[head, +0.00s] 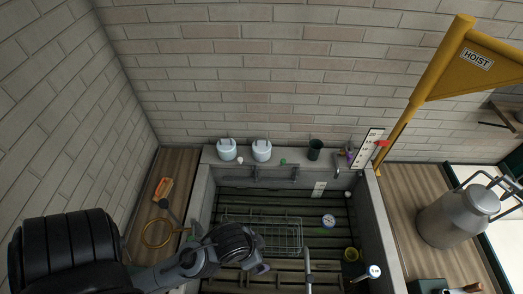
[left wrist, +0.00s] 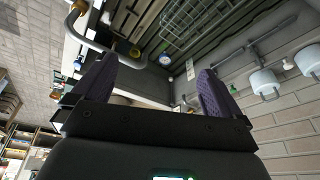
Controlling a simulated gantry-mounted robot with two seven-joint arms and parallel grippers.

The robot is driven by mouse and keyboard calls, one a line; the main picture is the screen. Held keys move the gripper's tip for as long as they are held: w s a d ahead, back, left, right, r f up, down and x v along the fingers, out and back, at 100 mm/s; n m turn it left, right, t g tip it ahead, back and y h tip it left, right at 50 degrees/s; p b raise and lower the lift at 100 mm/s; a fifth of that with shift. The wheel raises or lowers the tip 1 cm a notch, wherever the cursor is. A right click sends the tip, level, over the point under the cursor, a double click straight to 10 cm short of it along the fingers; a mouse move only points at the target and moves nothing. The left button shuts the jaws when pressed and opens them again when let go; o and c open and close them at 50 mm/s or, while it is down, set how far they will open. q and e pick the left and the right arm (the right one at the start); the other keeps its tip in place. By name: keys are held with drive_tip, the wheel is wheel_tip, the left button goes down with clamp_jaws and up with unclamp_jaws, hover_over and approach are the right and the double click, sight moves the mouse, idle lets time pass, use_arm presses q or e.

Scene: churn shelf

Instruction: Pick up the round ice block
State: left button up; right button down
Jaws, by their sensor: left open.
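Two pale blue-white round blocks stand side by side on the back ledge of the sunken basin, a left one (head: 227,151) and a right one (head: 262,151). Each has a small raised part on top. I cannot tell for sure which thing is the round ice block. Both also show at the right of the left wrist view, one lower (left wrist: 265,85) and one at the edge (left wrist: 310,62). My left gripper (left wrist: 157,85) is open, with nothing between its dark purple fingers. In the head view its arm reaches over the basin's front left, well short of the blocks; its fingers are unclear there.
A wire rack (head: 265,235) and a round dial (head: 328,220) are in the slatted basin. A dark cup (head: 315,149) and a white scale board (head: 366,148) stand on the ledge. A yellow hoist (head: 440,70) and a metal churn (head: 458,218) are at the right.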

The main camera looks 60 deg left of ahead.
use_arm(q)
drive_tip(key=shift+c, duration=0.5)
drive_tip(key=c, duration=1)
